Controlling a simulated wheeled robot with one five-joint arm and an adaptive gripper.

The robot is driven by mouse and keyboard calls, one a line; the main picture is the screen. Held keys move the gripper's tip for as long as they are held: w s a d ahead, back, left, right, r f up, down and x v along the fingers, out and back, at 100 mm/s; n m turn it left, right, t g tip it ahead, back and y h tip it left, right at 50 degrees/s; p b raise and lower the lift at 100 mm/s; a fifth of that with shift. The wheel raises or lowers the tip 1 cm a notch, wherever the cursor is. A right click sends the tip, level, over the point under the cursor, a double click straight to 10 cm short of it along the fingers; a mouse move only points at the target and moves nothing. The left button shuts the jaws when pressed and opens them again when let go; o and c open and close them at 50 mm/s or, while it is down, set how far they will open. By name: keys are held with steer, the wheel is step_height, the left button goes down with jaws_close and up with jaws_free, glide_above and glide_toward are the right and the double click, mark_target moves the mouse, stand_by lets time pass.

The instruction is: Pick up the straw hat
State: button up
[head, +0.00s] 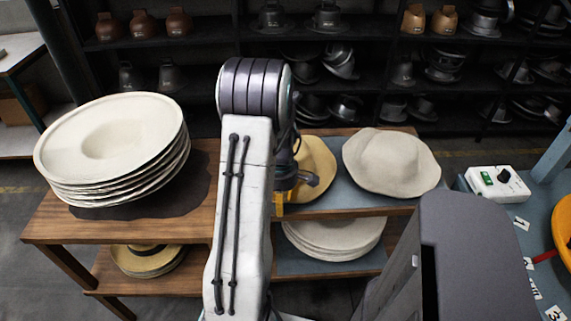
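A tan straw-coloured hat (319,172) lies on the upper surface of the wooden table, just right of my arm. My arm hides its left part. My gripper (300,180) shows only in part behind my arm, over or beside that hat's left side; its fingers are not clear, and I cannot tell whether it touches the hat. More straw hats with a dark band (147,259) lie stacked on the lower shelf at the left.
A cream felt hat (391,161) lies right of the tan hat. A tall stack of wide cream hats (110,143) stands at the table's left. Pale hats (335,240) are stacked on the lower shelf. A white control box (497,184) is at right; dark shelves (205,39) with metal moulds stand behind.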

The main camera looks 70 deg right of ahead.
jaws_close()
stand_by(0.6)
